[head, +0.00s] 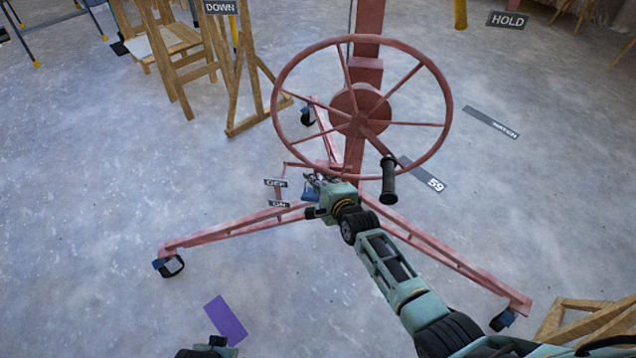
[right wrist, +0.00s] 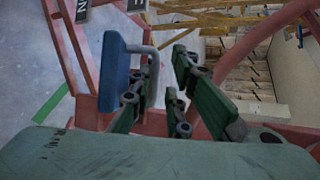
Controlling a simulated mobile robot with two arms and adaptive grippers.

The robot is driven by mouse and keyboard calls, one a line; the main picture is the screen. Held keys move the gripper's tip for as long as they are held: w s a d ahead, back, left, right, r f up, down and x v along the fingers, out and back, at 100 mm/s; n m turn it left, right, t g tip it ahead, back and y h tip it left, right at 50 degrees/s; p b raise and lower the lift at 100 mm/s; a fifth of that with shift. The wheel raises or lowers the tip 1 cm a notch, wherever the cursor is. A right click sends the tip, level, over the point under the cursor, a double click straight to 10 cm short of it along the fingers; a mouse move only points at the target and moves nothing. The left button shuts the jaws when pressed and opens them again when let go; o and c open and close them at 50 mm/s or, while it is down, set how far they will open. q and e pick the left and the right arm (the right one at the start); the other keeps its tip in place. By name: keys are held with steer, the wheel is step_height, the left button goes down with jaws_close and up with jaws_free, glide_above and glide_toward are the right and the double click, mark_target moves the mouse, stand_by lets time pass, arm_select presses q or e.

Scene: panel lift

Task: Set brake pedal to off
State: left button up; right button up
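The panel lift's red frame stands at the centre of the head view, with a large red handwheel (head: 440,125) and a black crank handle (head: 388,182). The blue brake pedal (head: 311,194) is low on the lift, beside the OFF label (head: 275,183) and the ON label (head: 279,203). My right gripper (head: 318,186) is at the pedal and partly hides it. In the right wrist view the blue pedal (right wrist: 114,75) with its grey bent rod is by the left finger of my open gripper (right wrist: 166,82); contact is unclear. My left gripper (head: 212,345) barely shows at the bottom edge.
The lift's red legs (head: 235,226) spread over the floor, ending in blue-and-black casters (head: 168,266). A purple patch (head: 226,320) lies on the floor at the lower left.

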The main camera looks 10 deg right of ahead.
steer(key=shift+w+r, duration=0.2)
steer(key=shift+r, duration=0.25)
steer(key=shift+s+d+r, duration=0.1)
steer(key=shift+s+d, duration=0.15)
steer(key=shift+s, duration=0.25)
steer(key=v, duration=0.7)
steer(key=shift+f, duration=0.4)
steer(key=shift+s+a+f, duration=0.1)
steer(key=shift+s, duration=0.15)
